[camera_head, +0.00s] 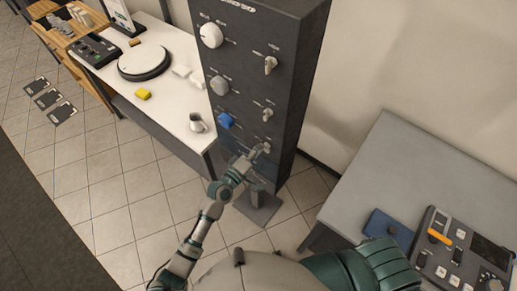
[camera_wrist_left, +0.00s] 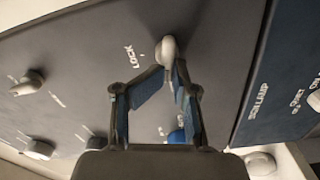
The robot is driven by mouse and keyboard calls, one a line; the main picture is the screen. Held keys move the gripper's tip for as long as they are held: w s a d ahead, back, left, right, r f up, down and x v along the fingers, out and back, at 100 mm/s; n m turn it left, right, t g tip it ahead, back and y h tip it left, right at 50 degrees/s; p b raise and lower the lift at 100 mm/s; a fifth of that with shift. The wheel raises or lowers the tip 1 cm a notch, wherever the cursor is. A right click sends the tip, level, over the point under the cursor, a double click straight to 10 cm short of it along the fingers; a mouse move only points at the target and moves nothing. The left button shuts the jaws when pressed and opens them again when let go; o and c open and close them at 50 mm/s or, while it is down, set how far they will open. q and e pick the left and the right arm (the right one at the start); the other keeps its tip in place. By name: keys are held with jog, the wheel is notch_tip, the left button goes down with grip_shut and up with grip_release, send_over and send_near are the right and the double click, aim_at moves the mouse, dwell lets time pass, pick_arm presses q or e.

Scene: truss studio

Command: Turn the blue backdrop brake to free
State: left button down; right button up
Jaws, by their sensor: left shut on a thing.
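A tall dark control panel (camera_head: 245,75) carries several knobs and levers. My left gripper (camera_head: 257,154) is at a small pale brake knob (camera_head: 266,147) low on the panel's right side. In the left wrist view, the fingertips of my left gripper (camera_wrist_left: 170,67) are closed on this pale knob (camera_wrist_left: 168,46), beside the printed word LOCK. The fingers partly cover the knob, and its exact angle is hard to tell. My right gripper is not in view.
Other controls nearby are a white dial (camera_head: 211,35), a grey knob (camera_head: 220,85) and two pale levers (camera_head: 270,65) (camera_head: 267,115). A white table (camera_head: 165,95) stands left of the panel. A grey table (camera_head: 425,165) with a control box (camera_head: 455,250) stands right.

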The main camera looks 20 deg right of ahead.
pick_arm(q)
jog(key=f+n, duration=0.1)
jog(key=n, duration=0.1)
jog(key=shift+f+n, duration=0.15)
jog(key=shift+n, duration=0.15)
jog(key=shift+s+f, duration=0.1)
dwell(0.4)
jog(key=c, duration=1.2)
grip_release()
jog(key=shift+w+d+f, duration=0.1)
jog(key=shift+w+d, duration=0.15)
jog(key=shift+d, duration=0.1)
jog(key=shift+a+r, duration=0.2)
jog(key=shift+s+a, duration=0.1)
